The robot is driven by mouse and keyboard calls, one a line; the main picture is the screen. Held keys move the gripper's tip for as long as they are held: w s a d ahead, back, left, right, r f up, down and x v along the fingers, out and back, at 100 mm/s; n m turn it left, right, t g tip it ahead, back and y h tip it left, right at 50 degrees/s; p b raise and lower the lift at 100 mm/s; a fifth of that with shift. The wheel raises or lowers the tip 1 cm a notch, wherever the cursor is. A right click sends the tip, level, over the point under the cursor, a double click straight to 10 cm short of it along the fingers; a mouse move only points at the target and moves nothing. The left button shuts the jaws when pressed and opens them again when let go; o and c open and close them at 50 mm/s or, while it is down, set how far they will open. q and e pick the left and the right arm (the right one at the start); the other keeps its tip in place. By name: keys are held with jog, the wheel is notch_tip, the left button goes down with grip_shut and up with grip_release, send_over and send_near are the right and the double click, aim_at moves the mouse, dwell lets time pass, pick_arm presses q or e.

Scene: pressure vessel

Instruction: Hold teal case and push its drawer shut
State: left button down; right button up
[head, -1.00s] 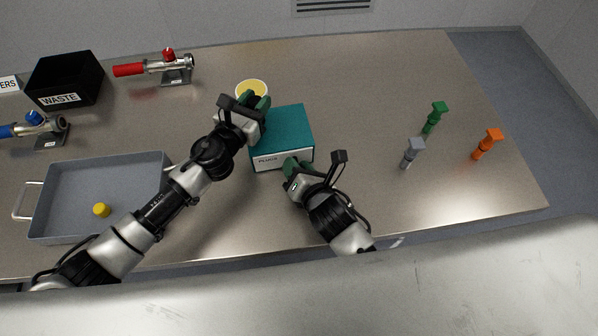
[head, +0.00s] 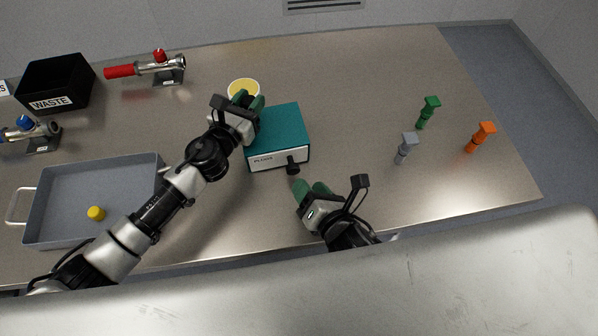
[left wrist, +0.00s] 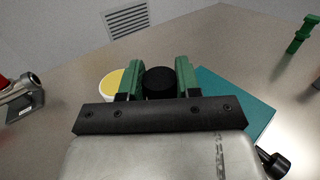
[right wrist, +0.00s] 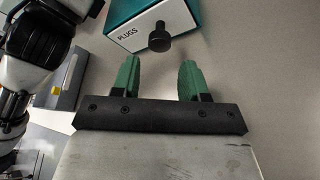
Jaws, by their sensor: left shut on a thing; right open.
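The teal case (head: 277,126) stands on the table; its top also shows in the left wrist view (left wrist: 235,98). Its white drawer front (head: 276,159), lettered PLUGS, faces my side and sits against the case with no visible gap. A black knob (head: 292,165) sticks out of that front, also in the right wrist view (right wrist: 159,38). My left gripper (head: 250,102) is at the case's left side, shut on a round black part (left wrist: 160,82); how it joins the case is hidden. My right gripper (head: 310,188) is open and empty, just in front of the knob, apart from it.
A yellow-filled white bowl (head: 244,87) stands behind my left gripper. A grey tray (head: 95,165) with a yellow piece (head: 96,213) lies left. Green (head: 428,112), grey (head: 405,148) and orange (head: 480,137) pegs stand right. The table between case and pegs is clear.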

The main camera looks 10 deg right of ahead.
jog(key=shift+v, duration=1.65)
pick_arm(q)
jog(key=c, duration=0.7)
grip_release()
jog(key=shift+a, duration=0.1)
jog(key=v, duration=1.2)
jog(key=shift+s, duration=0.1)
